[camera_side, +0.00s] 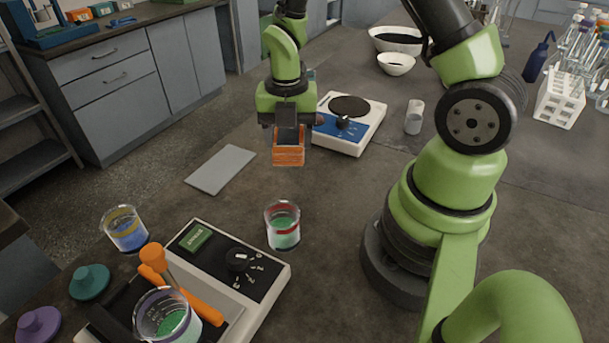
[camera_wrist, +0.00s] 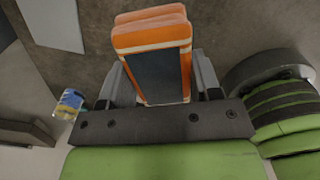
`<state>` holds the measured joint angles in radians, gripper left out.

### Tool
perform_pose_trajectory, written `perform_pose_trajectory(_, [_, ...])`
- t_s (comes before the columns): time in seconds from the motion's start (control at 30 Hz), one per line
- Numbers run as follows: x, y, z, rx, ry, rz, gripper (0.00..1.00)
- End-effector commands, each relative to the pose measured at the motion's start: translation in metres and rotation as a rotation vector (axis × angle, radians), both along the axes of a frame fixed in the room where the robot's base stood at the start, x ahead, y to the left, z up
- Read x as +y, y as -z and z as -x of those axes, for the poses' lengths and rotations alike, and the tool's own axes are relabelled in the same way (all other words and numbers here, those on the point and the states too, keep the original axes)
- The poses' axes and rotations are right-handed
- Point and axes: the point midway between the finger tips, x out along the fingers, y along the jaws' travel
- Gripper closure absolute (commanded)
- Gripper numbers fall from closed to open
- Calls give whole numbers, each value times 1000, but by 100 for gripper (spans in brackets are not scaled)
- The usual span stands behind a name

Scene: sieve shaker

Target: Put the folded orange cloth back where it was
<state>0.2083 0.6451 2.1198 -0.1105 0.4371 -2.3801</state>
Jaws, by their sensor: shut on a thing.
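The folded orange cloth (camera_side: 289,153) hangs below my gripper (camera_side: 289,140) in the side view, above the bench and near the white hotplate. In the wrist view the orange cloth (camera_wrist: 152,40) sits between the two fingers of my gripper (camera_wrist: 155,85), with a dark panel on its near face. My gripper is shut on the cloth. The cloth appears to be clear of the bench top. A grey flat plate (camera_side: 221,169) lies on the bench to the left of the cloth, and nothing rests on it.
The hotplate (camera_side: 349,123) stands just right of my gripper. Bare bench lies between the plate and beakers.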

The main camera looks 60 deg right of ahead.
Motion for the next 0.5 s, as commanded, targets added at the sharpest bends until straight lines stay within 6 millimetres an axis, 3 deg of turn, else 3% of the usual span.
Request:
perform_pose_trajectory(0.2, [2, -10, 45, 0, 351, 0, 69])
perform_pose_trajectory(0.37, [3, -9, 60, 2, 476, 1, 69])
perform_pose_trajectory(0.5, [4, 11, 63, 8, 493, 0, 69])
